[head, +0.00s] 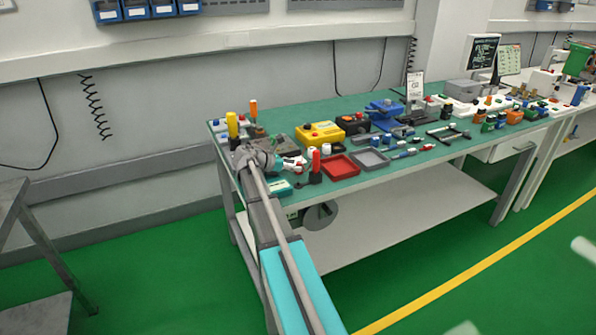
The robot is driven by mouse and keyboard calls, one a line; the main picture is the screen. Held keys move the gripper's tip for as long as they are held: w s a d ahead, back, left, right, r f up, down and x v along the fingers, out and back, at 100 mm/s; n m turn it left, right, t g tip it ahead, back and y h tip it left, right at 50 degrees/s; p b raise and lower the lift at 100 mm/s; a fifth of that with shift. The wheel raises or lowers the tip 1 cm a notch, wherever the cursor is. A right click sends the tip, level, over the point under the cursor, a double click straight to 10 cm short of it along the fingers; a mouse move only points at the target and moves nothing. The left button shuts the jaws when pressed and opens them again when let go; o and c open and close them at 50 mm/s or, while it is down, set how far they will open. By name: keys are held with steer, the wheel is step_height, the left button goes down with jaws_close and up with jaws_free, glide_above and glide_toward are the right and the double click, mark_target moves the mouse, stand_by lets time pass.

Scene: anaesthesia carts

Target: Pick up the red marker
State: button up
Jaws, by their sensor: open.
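A red upright cylinder (316,160) stands on a small black base near the front left of the green-topped bench (345,195). It looks like the red marker, but it is too small in the picture to be sure. My gripper (291,163) is at the end of my arm, over the bench's front left part, just left of the red cylinder. It is open and appears empty. Its fingertips are small here, and I cannot tell whether they touch anything.
A red tray (340,167) and a grey tray (369,158) lie right of the red cylinder. A yellow box (320,133), a black box (353,124) and a blue vise (384,110) stand behind. Yellow (232,124) and orange (253,107) handles stand upright at the left.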

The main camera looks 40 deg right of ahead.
jaws_close()
steer(key=shift+r, duration=0.15)
stand_by(0.4)
step_height(320, 180, up, 10)
steer(key=p, duration=1)
stand_by(0.6)
